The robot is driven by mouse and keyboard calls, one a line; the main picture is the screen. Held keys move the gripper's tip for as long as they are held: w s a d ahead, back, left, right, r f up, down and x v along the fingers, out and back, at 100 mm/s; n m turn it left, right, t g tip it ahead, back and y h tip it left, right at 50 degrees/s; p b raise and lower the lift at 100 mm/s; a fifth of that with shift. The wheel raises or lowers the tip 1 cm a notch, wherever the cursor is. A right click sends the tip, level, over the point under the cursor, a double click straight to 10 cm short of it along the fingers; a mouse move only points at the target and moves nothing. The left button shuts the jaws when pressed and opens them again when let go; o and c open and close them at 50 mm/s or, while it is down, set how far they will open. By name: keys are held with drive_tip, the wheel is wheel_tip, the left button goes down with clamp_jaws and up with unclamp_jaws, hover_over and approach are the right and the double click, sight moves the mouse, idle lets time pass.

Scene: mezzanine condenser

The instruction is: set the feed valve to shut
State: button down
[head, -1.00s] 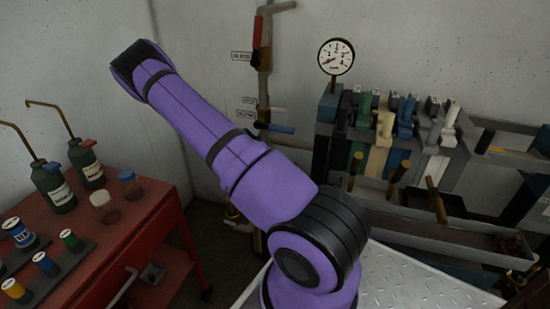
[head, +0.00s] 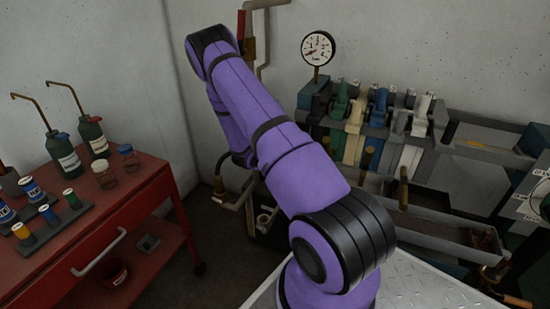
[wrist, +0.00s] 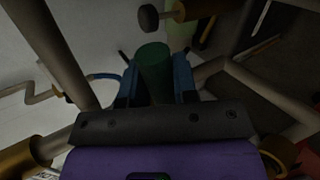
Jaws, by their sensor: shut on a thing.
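My gripper (wrist: 156,72) shows in the wrist view, its two blue fingers closed on a dark green cylinder (wrist: 153,60) that looks like a handle. I cannot tell which valve this green handle belongs to. In the head view my purple arm hides the gripper and the lower pipework behind it. A wall pipe (head: 250,55) with a red lever (head: 241,28) rises behind the arm. No label marking the feed valve can be read now, and its setting cannot be seen.
In the wrist view, pipes run close on both sides of my gripper, and a brass fitting (wrist: 190,10) is just beyond. A red cart (head: 105,225) with bottles stands left. A pressure gauge (head: 318,48) and a valve rack (head: 365,130) stand right.

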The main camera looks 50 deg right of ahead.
drive_tip(key=shift+s+f+m+t, duration=0.1)
drive_tip(key=shift+f+m+t, duration=0.55)
drive_tip(key=shift+f, duration=0.55)
drive_tip(key=c, duration=0.9)
unclamp_jaws()
drive_tip(key=v, duration=1)
drive_tip(key=shift+s+a+r, duration=0.15)
drive_tip(key=shift+s+r, duration=0.1)
drive_tip(key=shift+r, duration=0.1)
